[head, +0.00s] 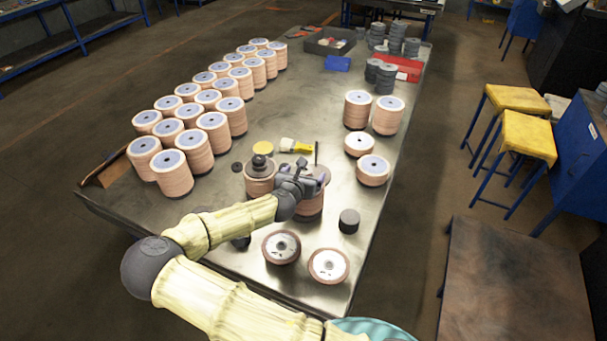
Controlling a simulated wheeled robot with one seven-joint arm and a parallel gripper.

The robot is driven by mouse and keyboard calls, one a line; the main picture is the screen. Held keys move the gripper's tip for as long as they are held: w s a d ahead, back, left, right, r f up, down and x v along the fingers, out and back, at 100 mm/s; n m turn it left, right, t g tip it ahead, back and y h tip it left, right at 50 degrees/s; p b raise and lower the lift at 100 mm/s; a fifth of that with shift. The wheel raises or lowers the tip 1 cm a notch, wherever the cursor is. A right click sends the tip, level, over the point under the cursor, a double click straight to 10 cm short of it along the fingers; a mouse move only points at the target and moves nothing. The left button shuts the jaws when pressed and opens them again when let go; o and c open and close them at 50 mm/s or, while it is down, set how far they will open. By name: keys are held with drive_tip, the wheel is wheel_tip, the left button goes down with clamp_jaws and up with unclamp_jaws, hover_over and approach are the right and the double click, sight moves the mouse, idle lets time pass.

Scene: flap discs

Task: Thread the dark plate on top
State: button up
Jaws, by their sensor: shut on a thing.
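My gripper (308,184) is over the right of two disc stacks near the table's middle, shut on what looks like the dark plate (322,172). Only part of the plate's edge shows beside the jaws. A thin dark rod (317,152) stands upright just behind it. The peach-coloured stack (311,206) is below the gripper, its top mostly covered. I cannot tell whether the plate is around the rod or touches the stack. The left stack (260,187) has a dark plate (262,170) and a round dark knob on top.
Rows of tall disc stacks (172,176) fill the table's left side. Shorter stacks (373,172) stand at right. Two discs with metal centres (328,265) and a dark cylinder (349,221) are in front. A yellow-handled brush (297,147) lies behind the stacks.

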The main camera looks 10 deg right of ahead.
idle(0.4)
drive_tip(key=shift+f+b, duration=1)
drive_tip(key=shift+f, duration=0.4)
drive_tip(key=o, duration=1)
drive_tip(key=shift+o, duration=0.2)
drive_tip(key=shift+s, duration=0.1)
drive_tip(key=b+v, duration=0.2)
drive_tip(key=v, duration=1.5)
drive_tip(key=shift+b, duration=0.3)
drive_tip(key=shift+s, duration=0.1)
